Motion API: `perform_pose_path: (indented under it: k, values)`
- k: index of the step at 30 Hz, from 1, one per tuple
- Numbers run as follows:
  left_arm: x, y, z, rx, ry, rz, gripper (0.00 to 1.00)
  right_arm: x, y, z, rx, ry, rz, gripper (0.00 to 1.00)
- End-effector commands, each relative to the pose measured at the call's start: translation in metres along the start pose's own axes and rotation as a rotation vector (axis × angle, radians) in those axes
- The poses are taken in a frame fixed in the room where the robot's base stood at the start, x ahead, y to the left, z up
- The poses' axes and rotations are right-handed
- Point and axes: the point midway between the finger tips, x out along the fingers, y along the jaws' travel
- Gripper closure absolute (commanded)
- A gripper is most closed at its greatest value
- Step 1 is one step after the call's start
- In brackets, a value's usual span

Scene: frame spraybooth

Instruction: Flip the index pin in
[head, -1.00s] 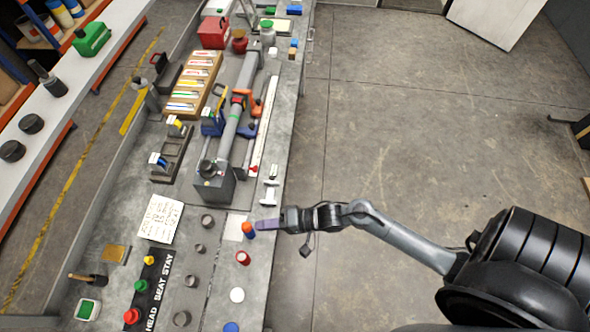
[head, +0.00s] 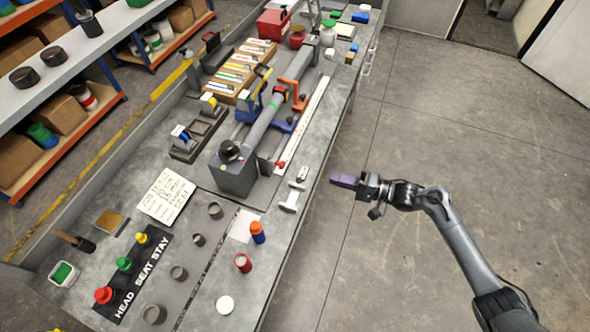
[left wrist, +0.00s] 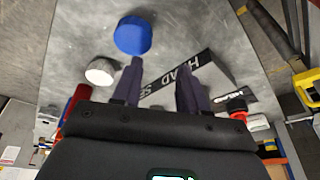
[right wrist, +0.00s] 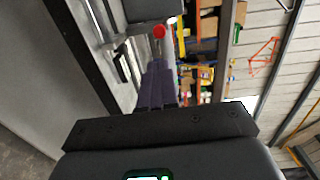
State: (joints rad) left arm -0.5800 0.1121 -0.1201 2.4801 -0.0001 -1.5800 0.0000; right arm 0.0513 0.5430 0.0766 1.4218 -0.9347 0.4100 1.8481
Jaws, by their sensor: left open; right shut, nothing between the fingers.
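A grey block (head: 236,176) with a long grey tube (head: 262,125) stands on the bench in the head view. A small red knob (head: 280,163) sits beside its right side; I cannot tell for sure that it is the index pin. A red round knob (right wrist: 159,31) also shows past my fingers in the right wrist view. My right gripper (head: 343,181) is shut and empty, out past the bench's right edge, apart from the block. It shows in the right wrist view (right wrist: 157,75). My left gripper (left wrist: 160,85) is open and empty in the left wrist view, facing the bench.
A blue cap (left wrist: 132,35) and a white cap (left wrist: 101,71) lie near my left fingers. Orange-blue (head: 258,232) and red (head: 243,263) cylinders stand near the bench's front right. A black labelled strip (head: 135,277) carries coloured knobs. The floor (head: 430,140) right of the bench is clear.

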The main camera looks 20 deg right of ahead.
Motion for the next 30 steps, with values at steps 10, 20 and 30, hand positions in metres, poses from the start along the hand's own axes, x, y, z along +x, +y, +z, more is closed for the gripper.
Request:
perform_pose_path:
  k: [10,20,30]
  values:
    - [0.000,-0.003,0.001,0.010,-0.001,-0.008,0.57,0.003,0.000,0.000,0.000,0.000,-0.001,1.00]
    - [0.002,-0.003,0.001,0.012,-0.001,-0.010,0.57,0.043,-0.001,0.000,0.000,-0.001,-0.003,1.00]
    - [0.005,-0.001,0.002,0.002,0.000,-0.002,0.57,0.105,-0.001,0.001,0.000,-0.001,-0.002,1.00]
